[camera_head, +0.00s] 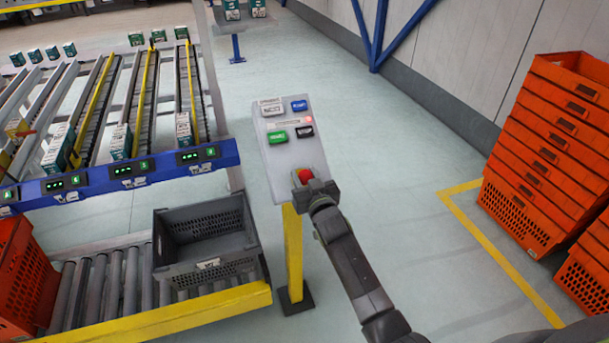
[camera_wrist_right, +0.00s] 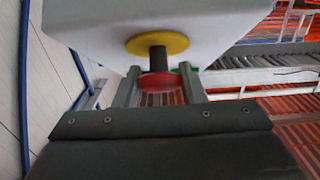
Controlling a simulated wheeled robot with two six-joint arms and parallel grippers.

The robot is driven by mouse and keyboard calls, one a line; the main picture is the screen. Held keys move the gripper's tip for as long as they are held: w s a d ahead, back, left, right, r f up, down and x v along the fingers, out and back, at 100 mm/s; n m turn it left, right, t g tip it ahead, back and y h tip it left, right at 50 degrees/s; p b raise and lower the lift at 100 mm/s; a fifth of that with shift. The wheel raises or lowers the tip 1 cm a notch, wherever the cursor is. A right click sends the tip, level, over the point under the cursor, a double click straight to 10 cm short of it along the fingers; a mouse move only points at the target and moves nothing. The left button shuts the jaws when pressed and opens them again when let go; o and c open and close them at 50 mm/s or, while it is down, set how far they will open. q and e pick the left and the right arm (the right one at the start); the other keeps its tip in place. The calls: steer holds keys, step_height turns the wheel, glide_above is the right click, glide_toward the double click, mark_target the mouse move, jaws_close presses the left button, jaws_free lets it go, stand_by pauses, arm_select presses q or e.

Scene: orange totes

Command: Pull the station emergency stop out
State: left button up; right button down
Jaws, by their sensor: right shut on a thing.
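The station emergency stop (camera_head: 305,176) is a red knob at the bottom of the sloped grey control panel (camera_head: 285,156) on a yellow post. In the right wrist view its red head (camera_wrist_right: 161,81) sits on a dark stem in front of a yellow disc (camera_wrist_right: 157,43). My right gripper (camera_head: 311,182) is at the panel's lower end. Its two fingers (camera_wrist_right: 159,84) are on either side of the red head, shut on it. The gripper hides part of the knob in the head view. My left gripper is not in view.
The panel carries white, blue, green and black buttons (camera_head: 278,137) above the knob. A grey crate (camera_head: 256,237) stands on the roller conveyor (camera_head: 118,285) to the left. Orange totes (camera_head: 535,165) are stacked at the right. The floor between is clear.

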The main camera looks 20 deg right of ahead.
mark_target(306, 177)
steer(key=c, duration=0.9)
jaws_free()
steer(key=shift+s+r, duration=0.15)
steer(key=shift+s, duration=0.05)
steer(key=s+p, duration=0.2)
steer(key=s, duration=0.4)
steer(key=shift+d, duration=0.1)
steer(key=shift+s+d+b, duration=0.2)
steer(key=shift+s+b, duration=1.6)
steer(key=shift+s, duration=3.85)
